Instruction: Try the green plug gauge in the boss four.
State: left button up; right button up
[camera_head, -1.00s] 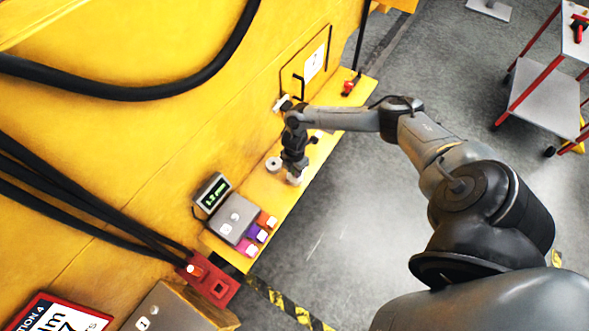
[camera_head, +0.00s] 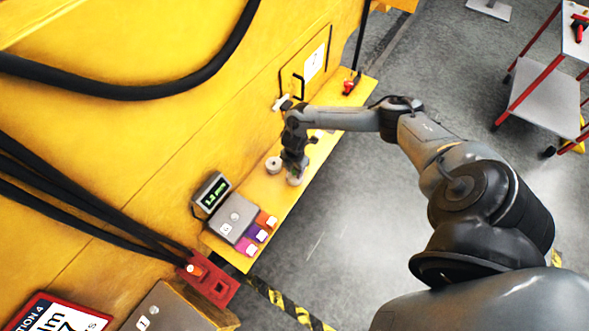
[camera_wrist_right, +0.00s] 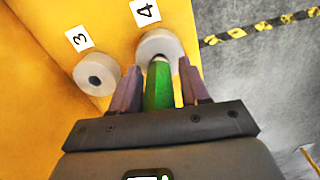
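The green plug gauge (camera_wrist_right: 158,88) is between the two fingers of my right gripper (camera_wrist_right: 160,88), which is shut on it. Its upper end in the wrist view lies over the hole of boss four (camera_wrist_right: 160,45), a pale round ring beside the "4" label (camera_wrist_right: 145,11). I cannot tell whether the tip is inside the hole or just at its mouth. In the head view my right gripper (camera_head: 293,168) points down just over boss four (camera_head: 295,181), hiding the gauge. My left gripper is not in view.
Boss three (camera_wrist_right: 96,78), with an open dark hole, stands close by on the yellow ledge (camera_head: 264,200). A grey box (camera_head: 232,217) with coloured blocks and a small display (camera_head: 212,192) stand farther along it. The yellow wall (camera_head: 140,130) rises behind.

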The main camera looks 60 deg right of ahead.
jog(key=shift+o, duration=0.9)
jog(key=shift+r, duration=0.1)
jog(key=shift+r, duration=0.3)
notch_tip(320, 180, up, 9)
jog(key=shift+f, duration=0.15)
jog(key=shift+r, duration=0.8)
notch_tip(320, 180, up, 12)
jog(key=p, duration=1.1)
jog(key=shift+p, duration=0.35)
jog(key=shift+f, duration=0.15)
